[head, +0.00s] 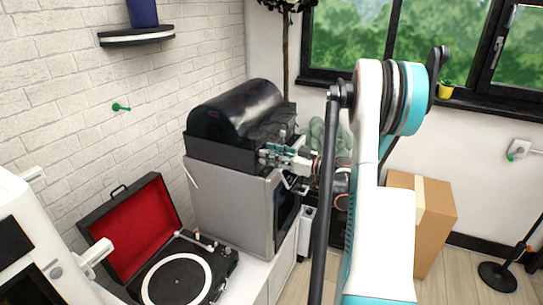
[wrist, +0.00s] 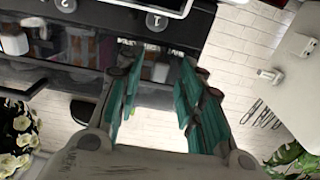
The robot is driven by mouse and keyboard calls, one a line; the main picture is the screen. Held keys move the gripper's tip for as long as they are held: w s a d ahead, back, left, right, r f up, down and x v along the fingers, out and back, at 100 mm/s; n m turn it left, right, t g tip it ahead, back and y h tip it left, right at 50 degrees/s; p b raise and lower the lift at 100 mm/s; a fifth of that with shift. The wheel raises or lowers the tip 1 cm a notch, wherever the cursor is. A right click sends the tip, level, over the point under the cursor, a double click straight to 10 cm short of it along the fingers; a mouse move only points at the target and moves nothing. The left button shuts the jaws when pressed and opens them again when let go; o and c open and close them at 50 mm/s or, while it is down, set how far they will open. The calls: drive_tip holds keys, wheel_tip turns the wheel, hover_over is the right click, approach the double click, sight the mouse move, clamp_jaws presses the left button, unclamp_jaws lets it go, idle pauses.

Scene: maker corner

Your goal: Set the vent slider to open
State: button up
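The grey machine (head: 232,200) with a dark rounded lid (head: 236,108) stands against the brick wall in the head view. My gripper (head: 268,154) is at the right side of its dark upper part; contact cannot be told. In the wrist view my gripper (wrist: 157,62) has its two teal-padded fingers spread apart, with nothing held between them. Ahead of the fingertips is a dark panel (wrist: 98,19) with small white lettering and round markers numbered 1 and 2. I cannot make out the vent slider or its setting.
A red-lined record player (head: 175,275) sits left of the machine on a white cabinet. A cardboard box (head: 432,225) stands on the floor at right, behind my arm. A shelf (head: 136,36) is on the brick wall. White flowers (wrist: 15,145) show at the wrist view's left edge.

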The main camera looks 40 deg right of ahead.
drive_tip(key=shift+c, duration=0.6)
clamp_jaws()
drive_tip(key=shift+w+d, duration=0.35)
drive_tip(key=shift+d, duration=0.5)
drive_tip(key=shift+w+d, duration=0.3)
drive_tip(key=shift+d, duration=0.5)
drive_tip(key=shift+o, duration=0.6)
unclamp_jaws()
drive_tip(key=v, duration=1.2)
